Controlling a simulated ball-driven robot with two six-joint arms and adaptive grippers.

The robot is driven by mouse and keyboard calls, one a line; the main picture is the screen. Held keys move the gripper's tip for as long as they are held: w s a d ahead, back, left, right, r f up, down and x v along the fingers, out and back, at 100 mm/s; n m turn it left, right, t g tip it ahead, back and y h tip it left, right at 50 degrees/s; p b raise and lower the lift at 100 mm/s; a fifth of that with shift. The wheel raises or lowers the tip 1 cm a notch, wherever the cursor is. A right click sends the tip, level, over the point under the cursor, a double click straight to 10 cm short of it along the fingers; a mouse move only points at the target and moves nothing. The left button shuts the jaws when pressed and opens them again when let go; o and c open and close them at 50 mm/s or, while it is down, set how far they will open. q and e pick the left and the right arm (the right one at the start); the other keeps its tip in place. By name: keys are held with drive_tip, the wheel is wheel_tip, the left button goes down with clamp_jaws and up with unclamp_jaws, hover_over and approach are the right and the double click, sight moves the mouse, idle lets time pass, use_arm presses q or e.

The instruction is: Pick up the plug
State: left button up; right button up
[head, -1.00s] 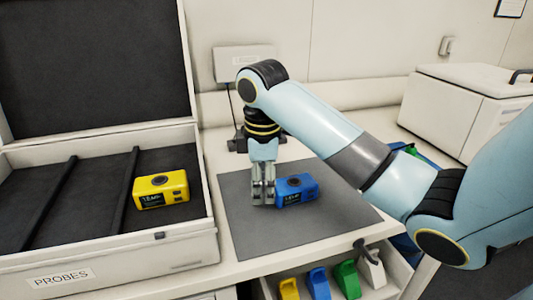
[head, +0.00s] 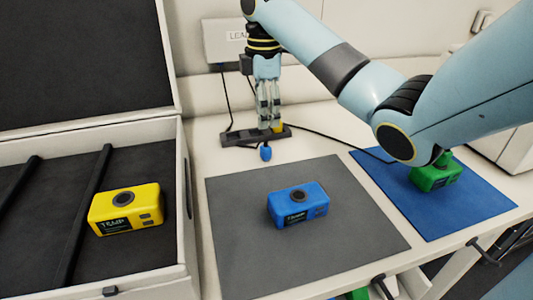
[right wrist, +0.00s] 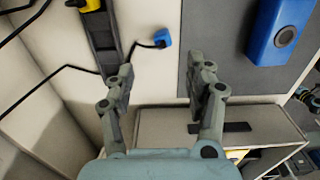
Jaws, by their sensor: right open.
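A small blue plug (head: 266,152) lies on the white bench in front of the dark power strip (head: 245,137), and it shows with a short black cable in the right wrist view (right wrist: 162,38). A yellow piece (head: 278,126) sits at the right part of the strip. My right gripper (head: 270,126) points down near the strip, just behind the blue plug in the head view. In the right wrist view its fingers (right wrist: 160,80) are spread and empty, with the blue plug beyond the gap. My left gripper is not in view.
A blue probe (head: 297,204) stands on the grey mat (head: 235,245). A green probe (head: 435,176) stands on the blue mat (head: 480,205), partly behind my arm. A yellow probe (head: 125,208) lies in the open case (head: 90,280). Black cables run along the back.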

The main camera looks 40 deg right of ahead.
sight(265, 142)
wheel_tip(265, 142, down, 4)
drive_tip(key=b, duration=0.2)
drive_tip(key=shift+f+b, duration=0.15)
drive_tip(key=shift+b, duration=0.15)
drive_tip(key=f, duration=0.4)
drive_tip(key=shift+s+a, duration=0.1)
drive_tip(key=shift+s, duration=0.2)
drive_tip(key=shift+w+f, duration=0.1)
drive_tip(key=shift+f, duration=0.4)
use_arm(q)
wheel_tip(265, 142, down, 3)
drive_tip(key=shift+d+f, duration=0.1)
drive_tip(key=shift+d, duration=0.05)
use_arm(e)
drive_tip(key=shift+c, duration=1.2)
drive_tip(key=c, duration=0.8)
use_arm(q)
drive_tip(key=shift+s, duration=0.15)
use_arm(e)
drive_tip(key=shift+c, duration=0.2)
drive_tip(key=shift+r, duration=0.2)
